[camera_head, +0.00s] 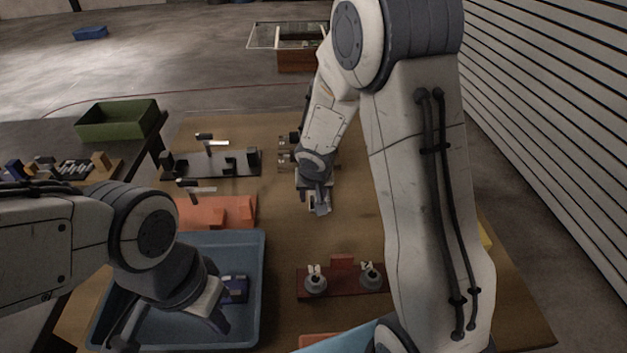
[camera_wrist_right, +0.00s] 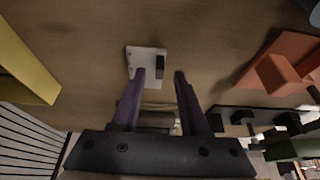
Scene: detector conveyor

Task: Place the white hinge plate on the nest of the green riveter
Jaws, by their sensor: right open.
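The white hinge plate (camera_wrist_right: 147,62) lies flat on the brown table in the right wrist view, with a dark block on one side of it. My right gripper (camera_wrist_right: 159,75) is open, its two dark fingers pointing at the plate and the near edge of the plate between their tips. In the head view the right gripper (camera_head: 319,207) hangs low over the table's middle and largely covers the plate. The green riveter (camera_head: 230,162) has a black base with a green block and stands at the back left. My left gripper (camera_head: 172,322) appears open and empty above the blue tray.
The blue tray (camera_head: 258,262) holds a dark blue part (camera_head: 235,290). An orange fixture (camera_head: 225,211) sits behind it. A dark red fixture (camera_head: 340,283) with two grey knobs stands in front. A green bin (camera_head: 117,120) is far left. A yellow piece (camera_wrist_right: 22,65) lies beside the plate's open table space.

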